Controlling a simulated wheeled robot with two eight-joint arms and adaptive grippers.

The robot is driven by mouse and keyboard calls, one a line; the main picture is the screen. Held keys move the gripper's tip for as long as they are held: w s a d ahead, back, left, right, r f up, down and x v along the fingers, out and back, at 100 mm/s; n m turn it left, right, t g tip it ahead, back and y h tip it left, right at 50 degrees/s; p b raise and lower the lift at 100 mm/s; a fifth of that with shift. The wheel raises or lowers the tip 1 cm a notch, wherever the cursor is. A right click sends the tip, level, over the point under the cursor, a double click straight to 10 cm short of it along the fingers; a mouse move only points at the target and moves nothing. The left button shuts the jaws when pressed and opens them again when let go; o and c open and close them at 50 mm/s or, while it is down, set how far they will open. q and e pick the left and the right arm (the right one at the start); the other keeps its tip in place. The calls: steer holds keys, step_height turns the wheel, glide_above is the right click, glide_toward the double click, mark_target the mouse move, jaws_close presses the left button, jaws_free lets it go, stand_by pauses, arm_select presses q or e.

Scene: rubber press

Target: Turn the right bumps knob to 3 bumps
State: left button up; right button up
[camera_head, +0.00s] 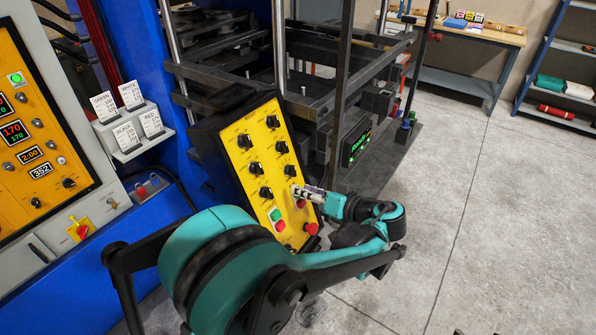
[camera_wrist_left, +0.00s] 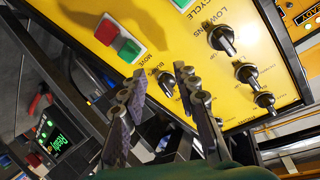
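The yellow control panel (camera_head: 262,150) faces me with two columns of black knobs. The lowest right-column knob (camera_head: 290,171) sits just above my left gripper (camera_head: 300,192). In the left wrist view, a black knob (camera_wrist_left: 167,82) beside a label that seems to read "BUMPS" lies ahead, between the fingers of my left gripper (camera_wrist_left: 164,92). The fingers are spread on either side, and the gripper looks open and empty. I cannot tell whether either finger touches the knob. The knob's number scale is not readable. My right gripper is not in view.
Green (camera_head: 275,214) and red (camera_head: 280,226) push buttons sit low on the panel. A red mushroom button (camera_head: 312,229) is at its lower right corner. A press frame with dark bars stands behind. The grey floor (camera_head: 480,220) to the right is clear.

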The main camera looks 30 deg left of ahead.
mark_target(295, 171)
arm_select(q)
steer(key=w+d+r+n+y, duration=0.2)
steer(key=d+n+y, duration=0.1)
steer(key=n+y, duration=0.1)
steer(key=a, duration=0.2)
steer(key=w+a, duration=0.1)
steer(key=a, duration=0.2)
steer(key=a+b, duration=0.1)
steer(key=a, duration=0.1)
steer(key=shift+w+a+f, duration=0.15)
steer(key=shift+w+a, duration=0.15)
steer(key=shift+a, duration=0.05)
jaws_close()
